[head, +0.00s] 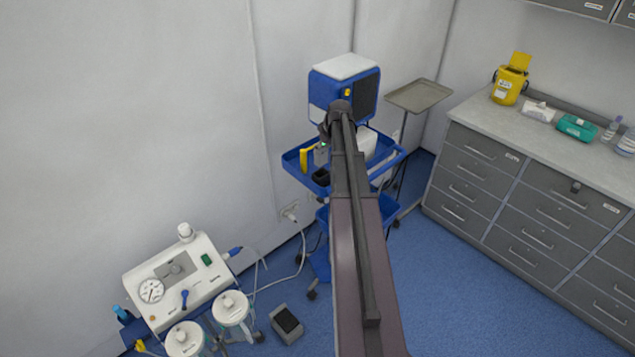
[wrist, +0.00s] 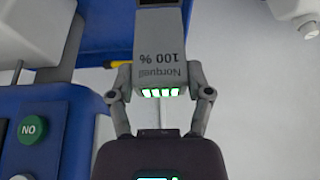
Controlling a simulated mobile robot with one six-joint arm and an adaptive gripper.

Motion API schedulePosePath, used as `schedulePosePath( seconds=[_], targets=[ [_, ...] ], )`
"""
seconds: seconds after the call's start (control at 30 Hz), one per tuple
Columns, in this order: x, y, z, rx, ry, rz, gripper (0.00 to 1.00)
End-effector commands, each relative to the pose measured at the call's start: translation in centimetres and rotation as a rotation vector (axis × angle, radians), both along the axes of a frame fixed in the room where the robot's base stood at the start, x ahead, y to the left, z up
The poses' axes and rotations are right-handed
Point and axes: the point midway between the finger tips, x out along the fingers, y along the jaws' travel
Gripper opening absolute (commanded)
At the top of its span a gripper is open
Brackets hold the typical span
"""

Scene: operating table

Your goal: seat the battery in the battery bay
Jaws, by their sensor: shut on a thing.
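The battery (wrist: 162,48) is a grey block marked "Norquell 100 %" with a row of lit green bars at its near end. My gripper (wrist: 161,80) is shut on it, one finger on each side near the lit end. The battery's far end runs toward the top edge of the wrist view. In the head view my gripper is at the blue cart's upper tray, partly hidden by my arm. I cannot make out the battery bay in either view, so whether the battery touches it cannot be told.
The blue cart's upper tray (head: 292,161) holds a yellow item (head: 305,160) and a white box (head: 368,141). A blue and white device (head: 328,88) stands above it. In the wrist view a blue housing with a green button (wrist: 32,130) is close on the left. A tray stand (head: 418,95) is right.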

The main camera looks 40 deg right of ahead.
Motion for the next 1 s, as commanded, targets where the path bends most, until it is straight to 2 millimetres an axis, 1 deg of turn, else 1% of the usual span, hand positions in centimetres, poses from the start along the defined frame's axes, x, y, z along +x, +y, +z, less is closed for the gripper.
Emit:
schedulePosePath(
  seconds=[0.33, 0.47, 0.57, 1.0],
  targets=[
    [0.0, 0.0, -0.1, 0.000, 0.000, 0.000, 0.05],
    [0.0, 0.0, -0.5, 0.000, 0.000, 0.000, 0.05],
    [0.0, 0.0, -1.2, 0.000, 0.000, 0.000, 0.05],
    [0.0, 0.0, -5.4, 0.000, 0.000, 0.001, 0.05]
  ],
)
